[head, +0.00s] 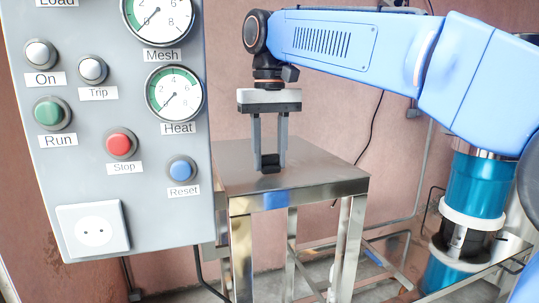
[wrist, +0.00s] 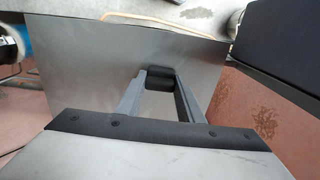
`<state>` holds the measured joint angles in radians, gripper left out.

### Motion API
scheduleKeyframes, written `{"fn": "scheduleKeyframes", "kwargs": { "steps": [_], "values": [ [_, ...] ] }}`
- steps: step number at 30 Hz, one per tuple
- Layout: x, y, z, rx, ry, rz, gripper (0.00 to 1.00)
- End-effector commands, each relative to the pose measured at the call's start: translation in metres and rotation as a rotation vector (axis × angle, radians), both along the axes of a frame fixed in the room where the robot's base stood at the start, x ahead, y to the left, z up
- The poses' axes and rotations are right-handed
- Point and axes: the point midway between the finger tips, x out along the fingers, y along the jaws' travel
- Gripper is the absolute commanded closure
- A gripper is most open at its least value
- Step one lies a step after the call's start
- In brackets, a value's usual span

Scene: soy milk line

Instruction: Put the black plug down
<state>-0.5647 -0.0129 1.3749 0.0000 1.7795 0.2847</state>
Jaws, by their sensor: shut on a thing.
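The black plug (head: 270,161) is between the fingertips of my gripper (head: 270,166), low over the steel table (head: 330,184). In the wrist view the plug (wrist: 187,77) shows as a small dark block between the two grey fingers of my gripper (wrist: 174,82), with the table top (wrist: 80,75) behind it. My gripper is shut on the plug and points down. I cannot tell for certain whether the plug touches the table top.
A grey control panel (head: 150,220) with buttons, gauges and a white socket (head: 93,230) stands at the left, close to the table. The table top around the plug is bare. A black cable (head: 372,130) hangs along the wall behind.

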Motion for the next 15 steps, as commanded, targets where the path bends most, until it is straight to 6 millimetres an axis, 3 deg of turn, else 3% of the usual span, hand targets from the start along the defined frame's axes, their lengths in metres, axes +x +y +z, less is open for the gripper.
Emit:
{"fn": "scheduleKeyframes", "kwargs": {
  "steps": [11, 12, 13, 15],
  "values": [
    [-0.0001, -0.0001, -0.0092, 0.0, 0.0, 0.0, 1.0],
    [0.0, 0.0, -0.0089, 0.0, 0.0, 0.0, 0.57],
    [0.0, 0.0, -0.0088, 0.0, 0.0, 0.0, 0.49],
    [0.0, 0.0, -0.0087, 0.0, 0.0, 0.0, 0.47]
  ]
}}
